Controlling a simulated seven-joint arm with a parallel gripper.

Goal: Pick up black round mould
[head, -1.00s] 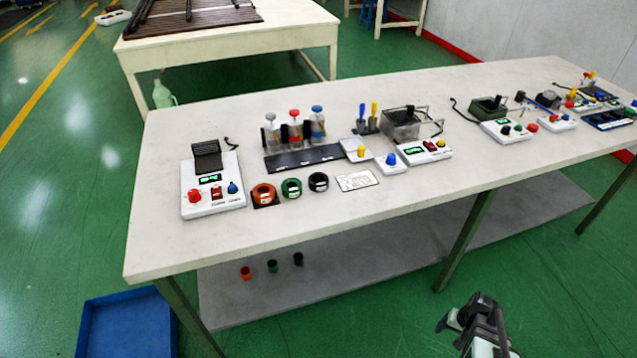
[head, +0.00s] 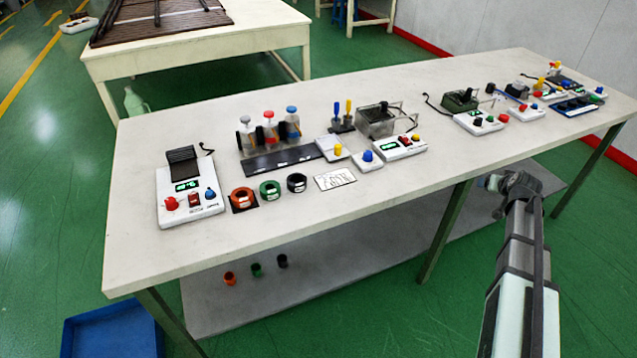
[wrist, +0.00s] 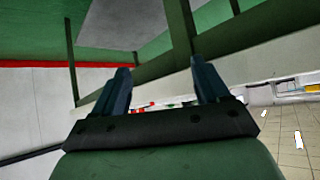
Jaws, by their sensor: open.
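The black round mould (head: 296,183) sits on the white table (head: 420,180), at the right end of a row with an orange ring (head: 242,198) and a green ring (head: 269,190). My gripper (head: 500,184) is far to its right, beyond the table's front edge in the head view. In the wrist view the two fingers of my gripper (wrist: 163,85) stand apart with nothing between them. The black round mould cannot be made out in the wrist view.
A white card (head: 335,181) lies right of the black mould. A device with knobs (head: 190,207) stands left of the rings, and bottles (head: 269,132) stand behind. Small orange, green and black cups (head: 256,270) stand on the lower shelf. A blue bin (head: 110,330) is on the floor.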

